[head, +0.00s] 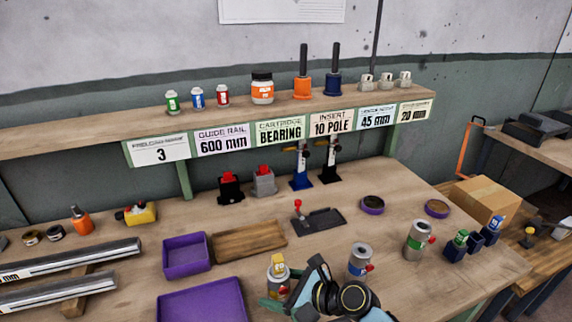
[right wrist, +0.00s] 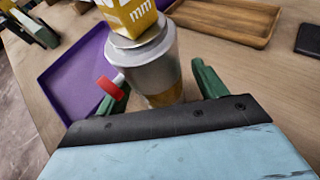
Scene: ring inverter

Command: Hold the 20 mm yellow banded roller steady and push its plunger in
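The yellow banded roller (head: 278,284) is a grey cylinder with a yellow cap label, near the table's front in the head view. In the right wrist view the roller (right wrist: 152,68) stands upright, its yellow band low on the body. Its red-tipped plunger (right wrist: 111,87) sticks out to the left, by the left finger. My right gripper (right wrist: 160,92) is open, its green fingers on either side of the roller, with a gap showing at the right finger. In the head view the right gripper (head: 285,298) partly hides the roller's lower part.
A grey roller with a blue band (head: 359,262) stands just right of my right gripper, and a green-banded one (head: 418,241) farther right. Purple trays (head: 165,262) and a wooden tray (head: 217,250) lie to the left. A black fixture (head: 328,226) with a red knob stands behind.

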